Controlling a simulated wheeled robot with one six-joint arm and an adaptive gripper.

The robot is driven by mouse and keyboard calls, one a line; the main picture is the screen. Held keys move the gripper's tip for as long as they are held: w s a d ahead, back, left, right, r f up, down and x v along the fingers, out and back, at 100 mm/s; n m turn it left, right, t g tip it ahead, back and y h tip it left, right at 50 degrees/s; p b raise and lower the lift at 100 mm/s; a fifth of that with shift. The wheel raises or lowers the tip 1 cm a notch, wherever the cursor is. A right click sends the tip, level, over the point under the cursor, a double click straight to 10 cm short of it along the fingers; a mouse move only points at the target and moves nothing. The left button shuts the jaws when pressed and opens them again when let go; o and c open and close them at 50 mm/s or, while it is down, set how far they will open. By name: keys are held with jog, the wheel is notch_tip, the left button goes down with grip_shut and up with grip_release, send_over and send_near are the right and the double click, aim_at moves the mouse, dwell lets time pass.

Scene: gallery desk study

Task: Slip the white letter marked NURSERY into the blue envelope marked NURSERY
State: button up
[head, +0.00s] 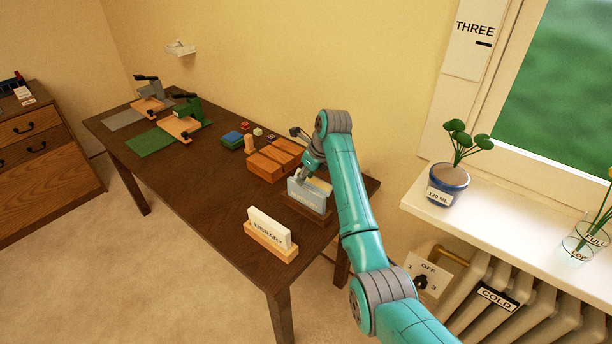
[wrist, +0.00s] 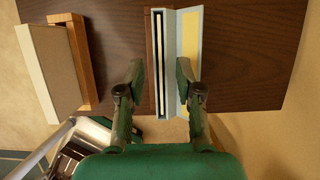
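A pale blue envelope (head: 303,192) stands upright in a dark wooden stand (head: 308,211) at the desk's right end. No marking on it is readable. In the wrist view the envelope (wrist: 169,60) is seen from above, its mouth open and its yellow-lined flap (wrist: 189,60) laid to the right. A thin white edge (wrist: 158,60) runs lengthwise inside the mouth, apparently a letter; its marking is hidden. My gripper (wrist: 160,68) is open over the near end of the envelope, one finger each side of the mouth, the right one over the flap. It holds nothing visible.
A white card marked LIBRARY (head: 268,226) stands in a light wooden holder (head: 270,246) at the front edge. Orange-brown wooden boxes (head: 267,166) lie behind, near small coloured blocks. Green and grey devices stand at the far left. The desk's middle front is clear.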

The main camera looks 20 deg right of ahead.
jog(key=shift+r, duration=0.1)
jog(key=v, duration=1.1)
jog(key=shift+r, duration=0.4)
jog(key=shift+s, duration=0.2)
